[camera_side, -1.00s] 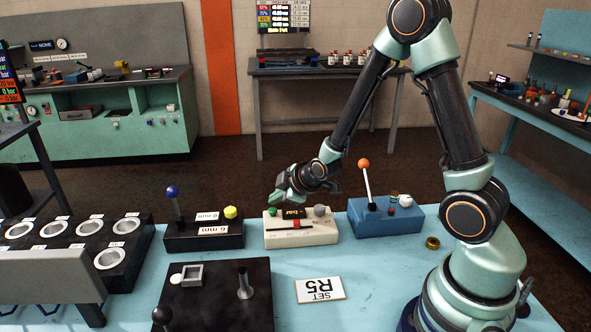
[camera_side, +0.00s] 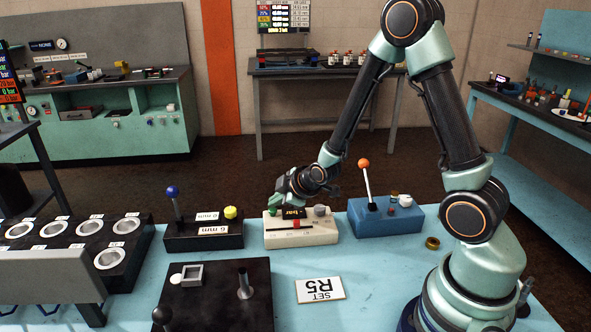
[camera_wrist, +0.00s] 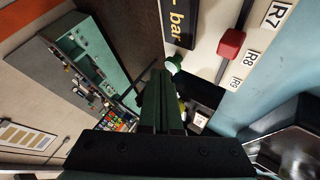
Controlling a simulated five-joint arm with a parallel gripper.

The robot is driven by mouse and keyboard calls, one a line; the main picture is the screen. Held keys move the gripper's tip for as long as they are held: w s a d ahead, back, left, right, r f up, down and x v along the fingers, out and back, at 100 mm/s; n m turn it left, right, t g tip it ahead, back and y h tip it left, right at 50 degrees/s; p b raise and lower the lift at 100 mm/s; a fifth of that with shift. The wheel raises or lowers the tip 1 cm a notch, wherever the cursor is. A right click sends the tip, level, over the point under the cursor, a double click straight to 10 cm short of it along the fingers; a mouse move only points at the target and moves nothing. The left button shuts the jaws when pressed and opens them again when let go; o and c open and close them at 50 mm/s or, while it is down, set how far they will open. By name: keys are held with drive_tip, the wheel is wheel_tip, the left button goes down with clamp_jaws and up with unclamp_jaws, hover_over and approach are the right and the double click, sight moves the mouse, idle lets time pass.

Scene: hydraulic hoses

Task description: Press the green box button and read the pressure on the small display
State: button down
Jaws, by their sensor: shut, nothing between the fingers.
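The cream box (camera_side: 312,236) stands on the blue table, with a green button (camera_side: 271,212) at its left end. Its small dark display (camera_side: 293,213) reads "bar" in the side view; in the wrist view the display (camera_wrist: 178,22) shows a dash and "bar", with no number visible. My gripper (camera_side: 276,203) is shut and empty, pointing down at the button's end of the box. In the wrist view, my fingertips (camera_wrist: 160,76) lie right beside the green button (camera_wrist: 173,65). I cannot tell whether they touch it.
The cream box also carries a red slider (camera_side: 296,224) and a grey knob (camera_side: 320,210). A black box (camera_side: 203,238) with a blue-knobbed lever stands to the left, and a blue box (camera_side: 385,222) with an orange-knobbed lever to the right.

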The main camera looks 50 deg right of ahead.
sight(277, 218)
drive_tip(key=shift+f, duration=0.5)
idle(0.7)
idle(0.3)
drive_tip(key=shift+r, duration=0.95)
wheel_tip(277, 218, up, 5)
idle(0.8)
